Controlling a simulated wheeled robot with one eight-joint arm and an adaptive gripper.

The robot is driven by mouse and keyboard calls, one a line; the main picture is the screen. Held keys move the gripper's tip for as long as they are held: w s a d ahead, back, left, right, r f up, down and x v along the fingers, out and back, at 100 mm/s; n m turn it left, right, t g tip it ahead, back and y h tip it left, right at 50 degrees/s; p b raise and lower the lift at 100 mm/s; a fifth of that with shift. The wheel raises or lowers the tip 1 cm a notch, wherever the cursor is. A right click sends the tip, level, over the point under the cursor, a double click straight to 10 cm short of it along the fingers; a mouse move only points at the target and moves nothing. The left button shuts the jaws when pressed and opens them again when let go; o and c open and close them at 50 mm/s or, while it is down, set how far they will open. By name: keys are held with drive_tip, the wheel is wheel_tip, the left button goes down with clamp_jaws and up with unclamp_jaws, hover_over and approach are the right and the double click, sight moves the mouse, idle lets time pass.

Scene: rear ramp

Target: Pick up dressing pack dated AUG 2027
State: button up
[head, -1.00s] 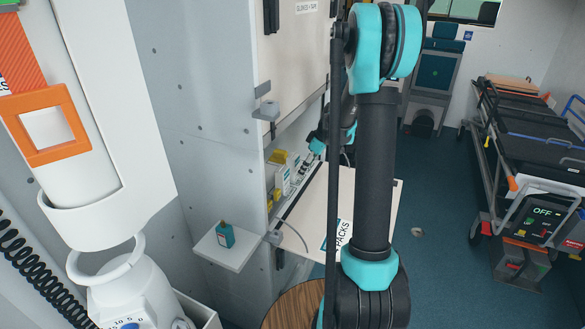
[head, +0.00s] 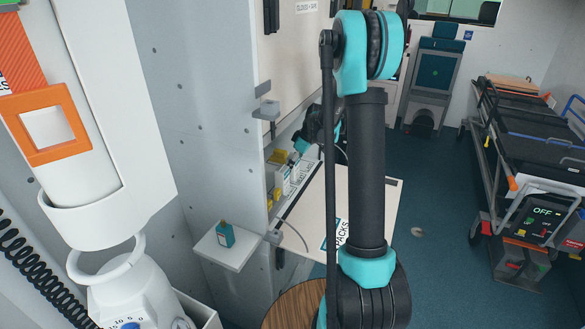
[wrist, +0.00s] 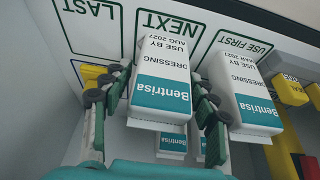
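The dressing pack dated AUG 2027 (wrist: 161,80) is a white box with a teal Bentrisa band. In the wrist view it appears upside down in the slot marked NEXT. My gripper (wrist: 160,90) is open, with one finger on each side of this pack. The fingertips are close to its sides; I cannot tell whether they touch. A like pack (wrist: 243,92), its date partly readable as 2027, stands to the right under USE FIRST. In the head view the gripper is at the cabinet opening, mostly hidden by my arm.
The slot marked LAST (wrist: 88,25) looks empty. The lowered flap (head: 318,215) is below the opening. A small shelf (head: 224,247) holds a teal bottle (head: 225,234).

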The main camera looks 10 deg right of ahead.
drive_tip(key=c, duration=0.8)
drive_tip(key=shift+d, duration=0.1)
